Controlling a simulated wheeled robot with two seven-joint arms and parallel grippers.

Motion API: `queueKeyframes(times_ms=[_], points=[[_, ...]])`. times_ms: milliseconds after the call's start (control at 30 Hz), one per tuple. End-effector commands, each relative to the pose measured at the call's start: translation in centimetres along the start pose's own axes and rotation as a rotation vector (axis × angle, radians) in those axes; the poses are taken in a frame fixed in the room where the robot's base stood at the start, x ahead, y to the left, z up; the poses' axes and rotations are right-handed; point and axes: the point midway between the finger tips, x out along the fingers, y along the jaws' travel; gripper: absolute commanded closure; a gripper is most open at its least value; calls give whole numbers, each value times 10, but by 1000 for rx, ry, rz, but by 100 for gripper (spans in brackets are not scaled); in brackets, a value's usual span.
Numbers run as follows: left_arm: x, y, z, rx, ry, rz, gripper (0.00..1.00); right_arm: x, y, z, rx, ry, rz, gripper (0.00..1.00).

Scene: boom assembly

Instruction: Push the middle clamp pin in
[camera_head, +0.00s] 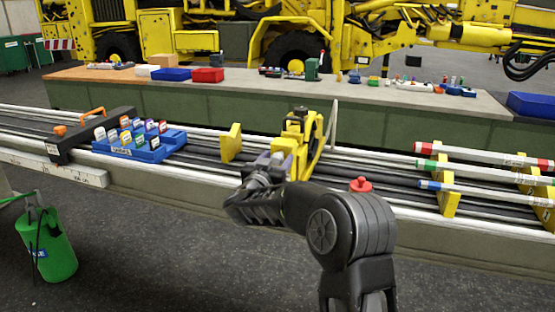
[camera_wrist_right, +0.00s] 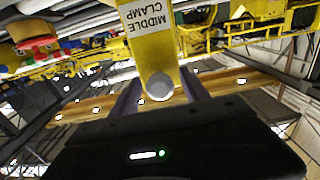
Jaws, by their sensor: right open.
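The middle clamp (camera_head: 303,130) is a yellow part standing on the rail bench, just beyond my right gripper (camera_head: 279,158) in the head view. In the right wrist view the yellow clamp (camera_wrist_right: 150,38) comes down from the top, with a "MIDDLE CLAMP" label. A round grey pin end (camera_wrist_right: 160,87) shows at its lower tip, between my two purple-grey fingers. My right gripper is open, with a finger on either side of the tip. I cannot tell whether the fingers touch it. How far the pin sits in is not clear. My left gripper is not in view.
A blue tray of labelled parts (camera_head: 150,153) and a black toolbox with an orange handle (camera_head: 88,135) stand left on the bench. Striped tubes (camera_head: 480,172) lie in yellow supports at right. A red knob (camera_head: 360,184) shows near my right forearm.

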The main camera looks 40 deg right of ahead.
Motion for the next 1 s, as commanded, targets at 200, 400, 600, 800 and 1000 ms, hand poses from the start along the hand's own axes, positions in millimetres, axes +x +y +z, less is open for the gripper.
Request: queueKeyframes(times_ms=[200,400,600,800,1000], points=[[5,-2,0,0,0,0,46,-32,-1,1,1,0,-3,46],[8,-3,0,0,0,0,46,-62,-1,0,2,0,-3,46],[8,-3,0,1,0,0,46,-71,0,0,0,1,-1,46],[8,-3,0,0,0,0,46,-71,0,0,0,1,0,46],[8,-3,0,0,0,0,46,-71,0,0,0,1,0,46]])
